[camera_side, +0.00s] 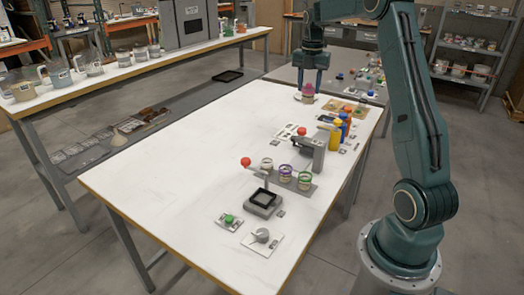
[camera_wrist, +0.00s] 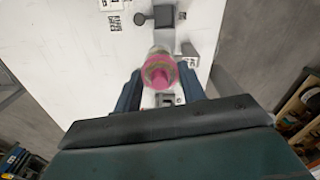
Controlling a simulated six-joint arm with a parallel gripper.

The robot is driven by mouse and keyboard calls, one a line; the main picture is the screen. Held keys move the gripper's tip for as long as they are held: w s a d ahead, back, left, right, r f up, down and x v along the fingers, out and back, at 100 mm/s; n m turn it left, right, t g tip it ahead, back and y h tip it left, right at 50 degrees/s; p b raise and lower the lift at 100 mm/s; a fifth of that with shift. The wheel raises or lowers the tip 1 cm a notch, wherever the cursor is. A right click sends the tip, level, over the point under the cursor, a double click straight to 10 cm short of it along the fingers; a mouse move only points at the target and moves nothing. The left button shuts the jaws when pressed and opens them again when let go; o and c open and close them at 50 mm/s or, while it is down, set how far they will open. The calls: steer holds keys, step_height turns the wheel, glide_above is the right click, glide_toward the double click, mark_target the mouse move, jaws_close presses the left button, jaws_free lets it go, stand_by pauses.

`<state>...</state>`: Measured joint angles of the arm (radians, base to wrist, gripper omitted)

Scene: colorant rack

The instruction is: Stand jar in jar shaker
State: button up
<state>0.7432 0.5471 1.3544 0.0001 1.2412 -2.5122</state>
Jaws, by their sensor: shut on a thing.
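A jar with a pink top (camera_side: 309,88) is at the far end of the white table in the side view. It also shows in the wrist view (camera_wrist: 159,72), between the two fingers of my gripper (camera_wrist: 161,84). My gripper (camera_side: 308,84) points down and is shut on this jar. A pale round shape (camera_side: 300,97) lies just below and beside the jar. I cannot tell whether the jar touches it. No thing is clearly the jar shaker; a grey device with a black square top (camera_side: 263,200) stands near the front.
A grey rack plate (camera_side: 305,188) holds several small jars. A grey press-like device (camera_side: 315,151) stands behind it. Yellow (camera_side: 334,140) and blue bottles stand along the right edge. A green button (camera_side: 229,219) and a grey knob (camera_side: 262,235) are in front. The table's left half is clear.

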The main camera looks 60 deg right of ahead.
steer(key=w+a+r, duration=0.1)
steer(key=w+a, duration=0.1)
steer(key=a, duration=1.5)
glide_above(263, 200)
step_height(263, 200, down, 16)
steer(key=shift+r, duration=0.25)
steer(key=shift+f, duration=2.15)
steer(key=shift+f, duration=0.15)
steer(key=o, duration=1)
steer(key=shift+c, duration=0.2)
steer(key=shift+r, duration=0.2)
